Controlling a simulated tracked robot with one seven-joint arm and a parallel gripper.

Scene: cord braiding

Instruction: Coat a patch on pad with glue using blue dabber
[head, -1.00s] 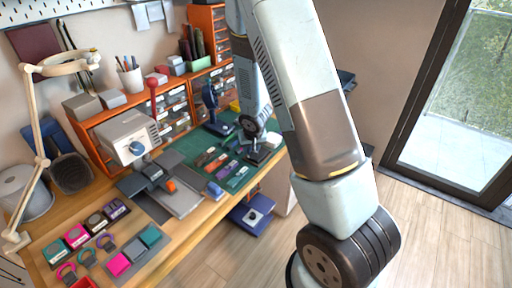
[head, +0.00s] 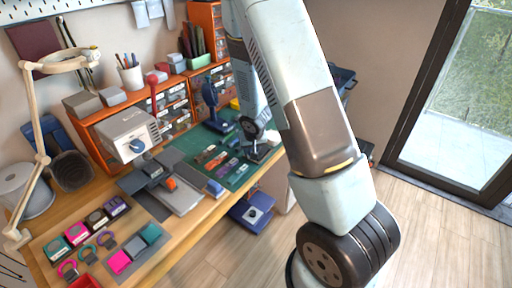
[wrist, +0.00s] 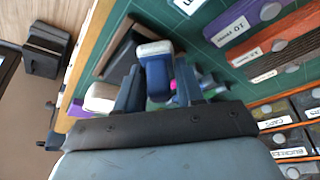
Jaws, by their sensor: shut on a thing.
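My gripper (wrist: 158,88) is shut on the blue dabber (wrist: 157,75), a blue body with a pale, rounded end between the two dark fingers. In the head view my gripper (head: 254,148) is small, over the right end of the green mat, and the dabber cannot be made out there. A dark flat piece with a pale edge (wrist: 118,52) lies beside the dabber in the wrist view. It may be the pad, but I cannot tell. Whether the dabber touches it, and any glue, cannot be made out.
Labelled coloured strips (wrist: 264,45) lie on the green mat (wrist: 205,52). A small pale object (wrist: 100,97) is close by the left finger. A blue stand (head: 211,103) and orange drawers (head: 178,108) stand behind. The bench's front edge is near my gripper.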

